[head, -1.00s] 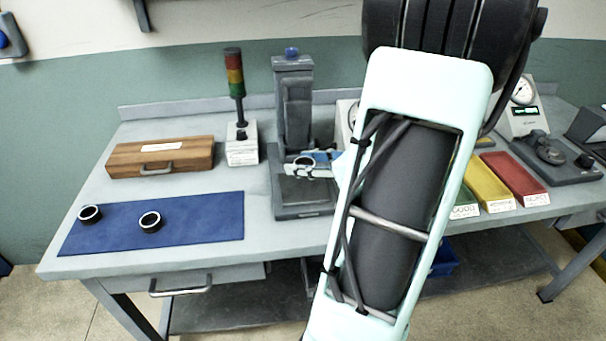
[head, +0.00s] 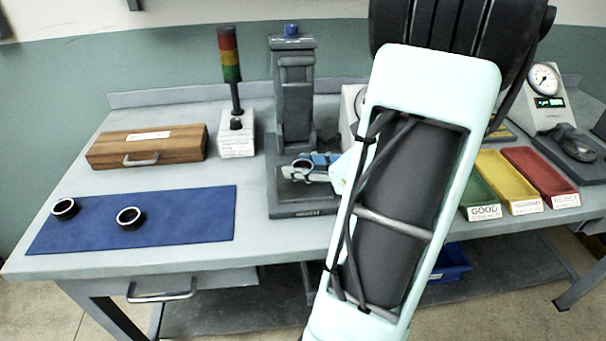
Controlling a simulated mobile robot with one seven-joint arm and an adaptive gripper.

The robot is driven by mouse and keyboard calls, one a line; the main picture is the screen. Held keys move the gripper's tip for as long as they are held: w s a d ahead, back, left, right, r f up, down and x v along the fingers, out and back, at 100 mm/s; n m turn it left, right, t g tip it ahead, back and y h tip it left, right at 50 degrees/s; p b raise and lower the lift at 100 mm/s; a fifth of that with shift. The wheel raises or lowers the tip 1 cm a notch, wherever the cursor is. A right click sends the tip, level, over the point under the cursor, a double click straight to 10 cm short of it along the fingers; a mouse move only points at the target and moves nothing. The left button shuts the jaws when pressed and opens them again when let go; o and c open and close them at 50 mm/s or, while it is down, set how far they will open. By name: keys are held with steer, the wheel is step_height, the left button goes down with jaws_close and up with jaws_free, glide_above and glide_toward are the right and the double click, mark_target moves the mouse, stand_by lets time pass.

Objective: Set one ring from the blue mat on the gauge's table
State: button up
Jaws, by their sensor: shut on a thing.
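Two dark rings with pale rims lie on the blue mat (head: 185,222): one ring (head: 64,208) at the left, another ring (head: 130,217) nearer the middle. My gripper (head: 308,172) is at the grey column press (head: 294,95), over its base, and is shut on a third ring (head: 302,165). Whether that ring touches the base is unclear. A gauge with a round dial (head: 544,79) stands at the far right, with a dark round table (head: 578,147) in front of it. My arm hides the middle of the bench.
A wooden case (head: 148,148) and a signal tower (head: 231,75) stand at the back left. Green (head: 480,186), yellow (head: 506,177) and red (head: 541,172) trays lie right of my arm. A white housing (head: 350,100) is partly hidden behind my arm.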

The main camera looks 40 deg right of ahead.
steer(key=shift+s+f+b, duration=0.1)
steer(key=shift+f+b, duration=0.2)
steer(key=shift+f, duration=0.5)
steer(key=shift+f, duration=0.15)
steer(key=o, duration=1.2)
steer(key=shift+r, duration=0.25)
steer(key=p+v, duration=0.1)
steer(key=v, duration=1.1)
steer(key=shift+f+p, duration=0.1)
steer(key=shift+p, duration=0.2)
